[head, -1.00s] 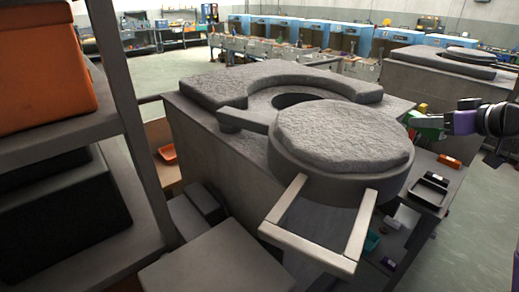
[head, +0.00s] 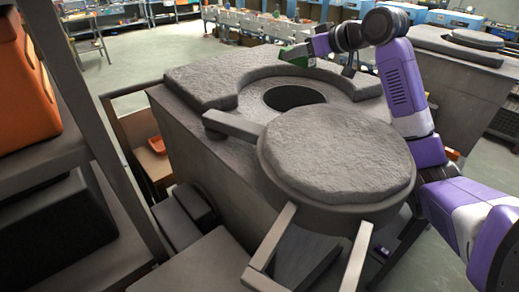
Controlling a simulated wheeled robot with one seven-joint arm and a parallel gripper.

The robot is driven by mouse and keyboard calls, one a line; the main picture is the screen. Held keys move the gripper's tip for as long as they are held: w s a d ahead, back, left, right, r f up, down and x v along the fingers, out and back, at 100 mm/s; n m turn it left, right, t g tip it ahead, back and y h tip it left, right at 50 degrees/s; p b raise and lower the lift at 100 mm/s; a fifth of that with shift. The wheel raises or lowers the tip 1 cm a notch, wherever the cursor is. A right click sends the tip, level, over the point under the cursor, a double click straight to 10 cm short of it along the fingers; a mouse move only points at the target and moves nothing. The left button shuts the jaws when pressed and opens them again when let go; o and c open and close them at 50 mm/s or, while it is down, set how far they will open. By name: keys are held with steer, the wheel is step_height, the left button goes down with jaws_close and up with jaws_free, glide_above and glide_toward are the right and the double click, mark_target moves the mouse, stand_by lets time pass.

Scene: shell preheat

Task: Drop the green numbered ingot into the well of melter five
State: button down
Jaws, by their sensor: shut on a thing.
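The green ingot (head: 294,56) shows at the end of my purple arm, above the far side of the near melter (head: 215,150). My gripper (head: 308,47) is shut on it; the fingers are small and partly hidden, and I cannot read a number on the ingot. The melter's round dark well (head: 294,97) is open, below and nearer than the ingot. Its round rough lid (head: 340,150) is swung aside toward me, with a handle frame (head: 310,238) at its front. No melter number is readable.
A second melter (head: 455,60) with a closed-looking round lid stands at the back right. A shelf post (head: 85,110) and an orange case (head: 25,90) are close on the left. Grey blocks (head: 185,215) lie beside the near melter. Workbenches line the back.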

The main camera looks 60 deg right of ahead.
steer(key=shift+f+b, duration=0.4)
steer(key=shift+f, duration=0.1)
step_height(320, 180, down, 5)
steer(key=b, duration=0.3)
steer(key=shift+r+b, duration=0.1)
steer(key=shift+b, duration=0.25)
steer(key=c, duration=0.8)
jaws_free()
steer(key=shift+o, duration=0.2)
steer(key=b+v, duration=0.1)
steer(key=v, duration=0.6)
steer(key=shift+s+a+b, duration=0.15)
steer(key=shift+s+b, duration=0.15)
steer(key=shift+s, duration=0.05)
steer(key=shift+r, duration=0.1)
